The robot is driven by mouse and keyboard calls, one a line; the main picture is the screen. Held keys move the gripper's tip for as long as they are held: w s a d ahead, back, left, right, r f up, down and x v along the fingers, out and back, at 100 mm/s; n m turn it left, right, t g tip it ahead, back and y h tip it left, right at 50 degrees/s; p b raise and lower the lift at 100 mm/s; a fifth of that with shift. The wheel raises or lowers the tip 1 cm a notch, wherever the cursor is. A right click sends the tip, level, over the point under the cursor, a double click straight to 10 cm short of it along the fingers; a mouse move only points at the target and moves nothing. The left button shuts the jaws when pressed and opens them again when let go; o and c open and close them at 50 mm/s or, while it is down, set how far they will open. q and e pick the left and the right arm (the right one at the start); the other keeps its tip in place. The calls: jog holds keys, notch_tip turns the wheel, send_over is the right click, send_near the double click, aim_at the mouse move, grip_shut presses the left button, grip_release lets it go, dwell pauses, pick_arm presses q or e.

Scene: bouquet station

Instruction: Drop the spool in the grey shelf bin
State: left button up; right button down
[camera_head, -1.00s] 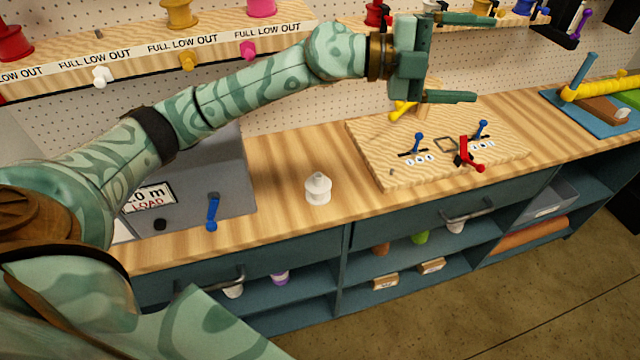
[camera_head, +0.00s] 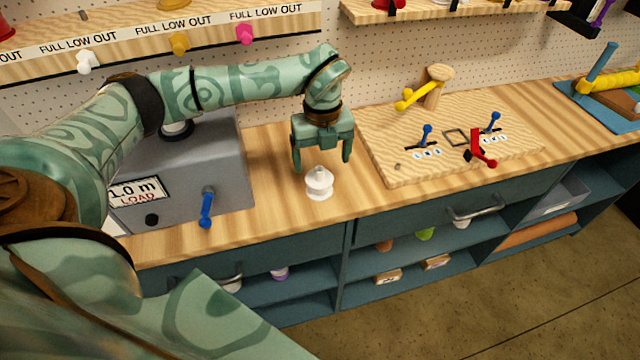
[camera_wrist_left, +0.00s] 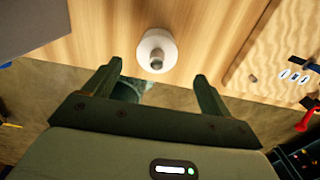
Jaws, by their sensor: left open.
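The white spool (camera_head: 319,184) stands upright on the wooden bench top, left of the wooden lever board. It also shows in the left wrist view (camera_wrist_left: 156,47), ahead of the fingertips and between their lines. My left gripper (camera_head: 322,167) points down, just above and behind the spool. Its fingers are open, with nothing between them, and in the left wrist view the open fingers (camera_wrist_left: 158,72) stand apart. The grey shelf bin (camera_head: 552,200) is on the shelf under the bench at the right. My right gripper is not in view.
A grey machine (camera_head: 190,165) with a blue lever (camera_head: 206,206) stands left of the spool. The lever board (camera_head: 440,165) carries blue, red and yellow levers. A drawer handle (camera_head: 473,215) juts from the front.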

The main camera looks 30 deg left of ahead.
aim_at(322, 169)
pick_arm(q)
notch_tip(322, 169, down, 3)
jog(key=shift+f, duration=0.1)
jog(key=f, duration=0.1)
jog(key=f+b, duration=0.1)
jog(key=f, duration=0.3)
jog(key=shift+s+a+f, duration=0.1)
jog(key=shift+s+a, duration=0.05)
jog(key=shift+a, duration=0.1)
jog(key=c, duration=1.2)
